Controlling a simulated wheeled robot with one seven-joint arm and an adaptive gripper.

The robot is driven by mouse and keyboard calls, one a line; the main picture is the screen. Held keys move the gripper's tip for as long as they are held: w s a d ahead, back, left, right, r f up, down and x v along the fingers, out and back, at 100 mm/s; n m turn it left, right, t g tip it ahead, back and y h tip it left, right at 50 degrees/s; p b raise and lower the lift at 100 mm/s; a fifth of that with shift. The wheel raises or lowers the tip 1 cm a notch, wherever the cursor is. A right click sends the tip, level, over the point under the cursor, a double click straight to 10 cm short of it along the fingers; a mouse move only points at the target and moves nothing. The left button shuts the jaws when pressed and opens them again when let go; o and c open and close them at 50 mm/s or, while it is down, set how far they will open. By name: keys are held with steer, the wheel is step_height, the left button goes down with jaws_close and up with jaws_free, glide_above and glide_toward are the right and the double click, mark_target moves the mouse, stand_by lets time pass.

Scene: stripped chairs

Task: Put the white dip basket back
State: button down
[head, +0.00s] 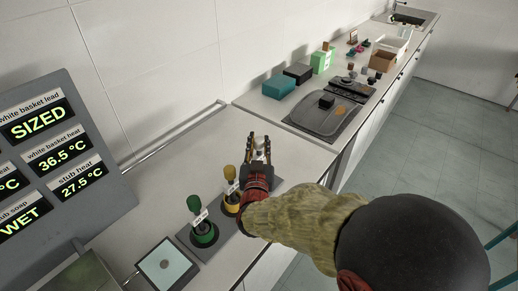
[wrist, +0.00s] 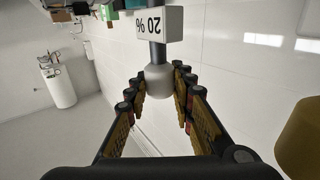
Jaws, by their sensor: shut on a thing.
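The white dip basket shows in the wrist view as a round white knob (wrist: 158,82) on a grey stem, with a white tag reading 20 %, upside down. My gripper (wrist: 157,78) is shut on this knob, one finger on each side. In the head view my gripper (head: 259,148) is just past the yellow-knobbed basket; the white knob is hard to make out there. The basket's lower part is hidden. The green-knobbed basket (head: 203,228) and yellow-knobbed basket (head: 231,190) stand upright in a dark grey holder (head: 190,243). My gripper and arm hide the holder's far end.
A display panel (head: 50,160) at left reads white basket lead SIZED, 36.5 °C. A shallow pale square tray (head: 165,263) lies in front of the holder. Beyond, the further counter bears a dark board (head: 322,117), a teal box (head: 279,87) and other goods. The near counter behind the holder is clear.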

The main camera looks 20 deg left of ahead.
steer(key=shift+f, duration=0.5)
steer(key=shift+f, duration=0.15)
steer(key=c, duration=1.5)
jaws_free()
steer(key=shift+f, duration=0.1)
steer(key=shift+c, duration=0.2)
